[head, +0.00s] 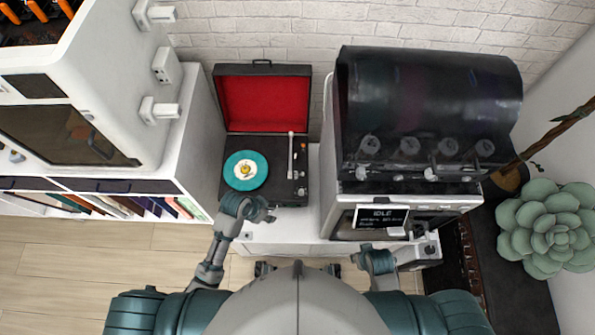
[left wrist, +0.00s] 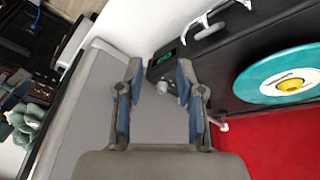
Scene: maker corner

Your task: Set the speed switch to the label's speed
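The record player (head: 228,186) stands open, its red-lined lid (head: 262,98) raised. A teal record (head: 236,182) with a yellow label (head: 246,170) lies on it; the label's writing is too small to read. The record also shows in the left wrist view (left wrist: 262,78). Near the player's front right corner are small controls (head: 301,191); in the left wrist view they include a green-lit display (left wrist: 165,57) and a pale knob (left wrist: 162,87). I cannot tell which control is the speed switch. My left gripper (left wrist: 160,80) is open above that corner, the knob between its fingers in view; contact cannot be told. My right gripper (head: 378,262) is low near the machine's front.
The tonearm (head: 291,155) stands beside the record. A large dark-topped machine (head: 430,105) with an IDLE screen (head: 381,216) is close on the right. A white shelf with books (head: 130,205) is on the left. A succulent (head: 548,228) stands far right.

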